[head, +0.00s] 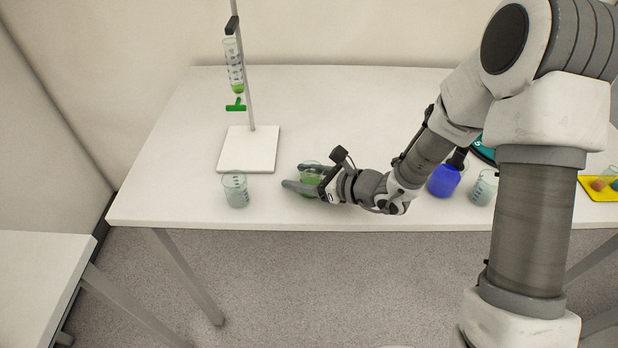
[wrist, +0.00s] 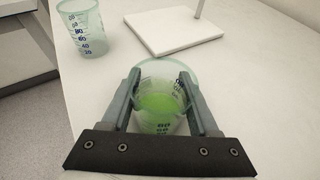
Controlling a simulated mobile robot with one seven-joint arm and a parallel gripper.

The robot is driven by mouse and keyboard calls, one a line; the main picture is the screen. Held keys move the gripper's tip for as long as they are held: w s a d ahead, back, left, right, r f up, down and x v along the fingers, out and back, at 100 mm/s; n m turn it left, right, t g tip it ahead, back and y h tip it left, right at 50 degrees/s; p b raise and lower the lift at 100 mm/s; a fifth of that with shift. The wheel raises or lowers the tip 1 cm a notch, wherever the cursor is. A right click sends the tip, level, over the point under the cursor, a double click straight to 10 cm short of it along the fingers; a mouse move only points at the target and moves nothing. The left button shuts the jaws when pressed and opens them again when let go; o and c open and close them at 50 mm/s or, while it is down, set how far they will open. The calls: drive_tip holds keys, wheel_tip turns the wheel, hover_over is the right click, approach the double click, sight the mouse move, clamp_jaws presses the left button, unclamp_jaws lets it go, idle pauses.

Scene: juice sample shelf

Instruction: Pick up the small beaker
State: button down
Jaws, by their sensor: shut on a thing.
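A small clear beaker (wrist: 161,118) with green liquid in it stands upright between the two fingers of my gripper (wrist: 163,98). In the wrist view the fingers press on its left and right sides. In the head view the beaker (head: 311,172) is partly hidden by my gripper (head: 301,187), near the front edge of the table. I cannot tell whether its base touches the table. Another clear graduated beaker (head: 236,189) stands to the left, apart from my gripper; it also shows at the upper left of the wrist view (wrist: 84,30).
A stand with a white base (head: 249,150) holds a burette (head: 235,66) with a green tap behind the beakers. A blue container (head: 443,180) and another beaker (head: 483,188) stand to the right. A yellow tray (head: 601,186) lies at the far right. The table's back middle is clear.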

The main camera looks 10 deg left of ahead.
sight(303, 164)
drive_tip(key=shift+r, duration=0.15)
drive_tip(key=shift+r, duration=0.6)
wheel_tip(303, 164, up, 2)
drive_tip(key=shift+r+p, duration=0.25)
drive_tip(key=shift+p, duration=0.1)
drive_tip(key=w+d+r+p, duration=0.1)
drive_tip(key=d+r+p, duration=0.4)
drive_tip(key=d+r, duration=0.6)
drive_tip(key=shift+d+r+p, duration=0.3)
drive_tip(key=shift+d+r, duration=0.05)
drive_tip(key=shift+r, duration=0.2)
